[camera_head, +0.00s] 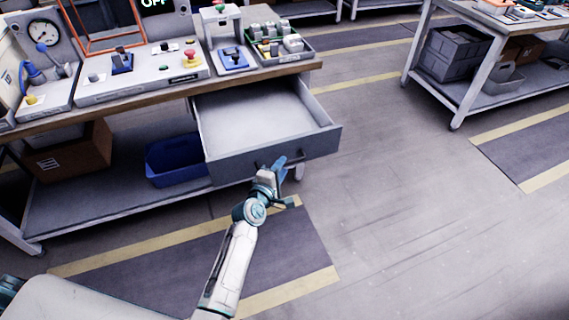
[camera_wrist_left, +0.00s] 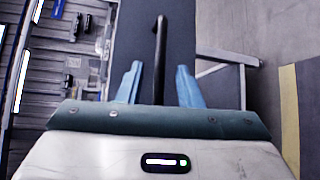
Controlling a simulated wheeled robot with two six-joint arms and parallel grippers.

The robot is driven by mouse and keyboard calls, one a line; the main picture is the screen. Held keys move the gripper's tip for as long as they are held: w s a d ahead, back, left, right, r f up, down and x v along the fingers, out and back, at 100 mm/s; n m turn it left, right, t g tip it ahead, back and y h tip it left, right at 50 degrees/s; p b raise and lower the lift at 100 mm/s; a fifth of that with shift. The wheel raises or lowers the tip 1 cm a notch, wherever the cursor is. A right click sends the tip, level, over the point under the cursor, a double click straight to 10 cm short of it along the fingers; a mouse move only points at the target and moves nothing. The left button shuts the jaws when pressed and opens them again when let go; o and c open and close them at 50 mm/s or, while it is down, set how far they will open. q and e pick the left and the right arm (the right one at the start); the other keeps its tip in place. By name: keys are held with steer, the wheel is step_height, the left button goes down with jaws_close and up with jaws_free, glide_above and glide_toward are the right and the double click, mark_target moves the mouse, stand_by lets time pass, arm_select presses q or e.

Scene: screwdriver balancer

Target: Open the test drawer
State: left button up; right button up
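The test drawer (camera_head: 260,105) is pulled well out from under the workbench top, and its pale inside looks empty. Its grey front panel faces my left arm; it also fills the upper middle of the left wrist view (camera_wrist_left: 182,35). The dark bar handle (camera_wrist_left: 160,45) stands on that panel. My left gripper (camera_head: 280,172) is at the drawer front. In the left wrist view, its two blue fingers (camera_wrist_left: 159,84) are spread on either side of the handle, with gaps between. My right gripper is not in view.
The workbench (camera_head: 150,95) carries a gauge, switches and a small parts tray (camera_head: 280,45). A blue bin (camera_head: 175,160) and a cardboard box (camera_head: 70,150) sit on its lower shelf. The floor right of the drawer is clear up to another table (camera_head: 455,120).

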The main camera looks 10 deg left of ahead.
arm_select(q)
steer(key=v, duration=0.8)
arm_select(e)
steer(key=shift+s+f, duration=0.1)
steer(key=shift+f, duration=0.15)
